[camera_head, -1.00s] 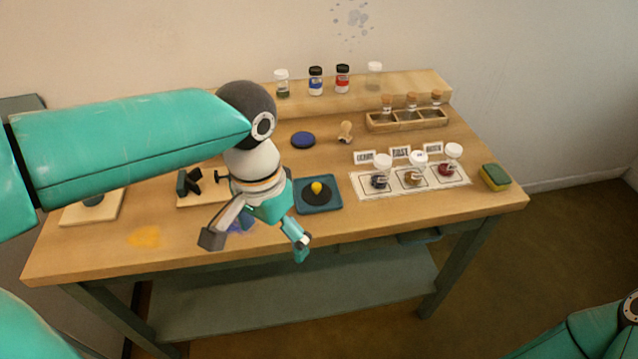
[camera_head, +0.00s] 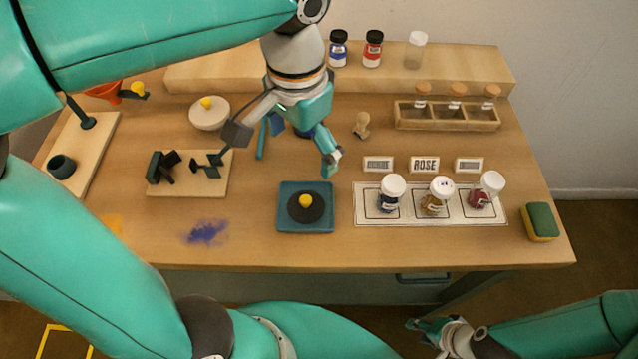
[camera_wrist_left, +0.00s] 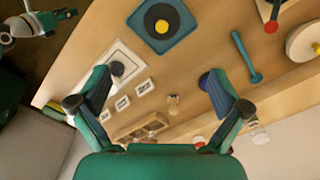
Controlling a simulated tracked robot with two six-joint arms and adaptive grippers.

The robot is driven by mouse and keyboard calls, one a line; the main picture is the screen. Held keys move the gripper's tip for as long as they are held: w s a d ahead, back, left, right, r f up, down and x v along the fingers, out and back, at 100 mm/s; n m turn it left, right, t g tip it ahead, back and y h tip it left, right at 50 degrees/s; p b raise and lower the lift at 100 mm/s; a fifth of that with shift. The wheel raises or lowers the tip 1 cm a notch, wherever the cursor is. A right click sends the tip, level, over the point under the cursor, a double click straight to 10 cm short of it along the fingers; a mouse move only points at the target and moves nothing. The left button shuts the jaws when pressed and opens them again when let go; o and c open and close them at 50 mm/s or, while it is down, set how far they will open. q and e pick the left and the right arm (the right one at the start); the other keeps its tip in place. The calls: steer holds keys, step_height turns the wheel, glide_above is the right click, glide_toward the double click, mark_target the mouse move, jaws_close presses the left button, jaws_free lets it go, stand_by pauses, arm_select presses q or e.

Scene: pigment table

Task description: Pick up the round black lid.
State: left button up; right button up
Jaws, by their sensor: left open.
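The round black lid (camera_head: 306,214) with a yellow knob lies flat on a square teal tray (camera_head: 283,224) near the table's front edge. In the left wrist view, the lid (camera_wrist_left: 153,14) shows at the top centre, beyond the fingers. My left gripper (camera_head: 283,150) is open and empty above the table, behind the tray in the head view; its fingers (camera_wrist_left: 158,105) are spread wide and apart from the lid. My right gripper (camera_head: 435,332) is low at the front, off the table, and its jaws are too unclear to read.
A card with several white-capped jars (camera_head: 440,195) stands right of the tray. A black stand on a board (camera_head: 190,188) is at left, a pale round lid (camera_head: 209,116) behind it. A blue disc (camera_head: 303,133) is partly hidden by my left gripper. A sponge (camera_head: 540,222) lies at right.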

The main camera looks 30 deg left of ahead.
arm_select(q)
steer(key=b, duration=0.1)
glide_above(305, 201)
steer(key=f, duration=1)
steer(key=shift+w+f, duration=0.3)
steer(key=shift+f, duration=3.1)
steer(key=shift+s, duration=0.25)
jaws_close()
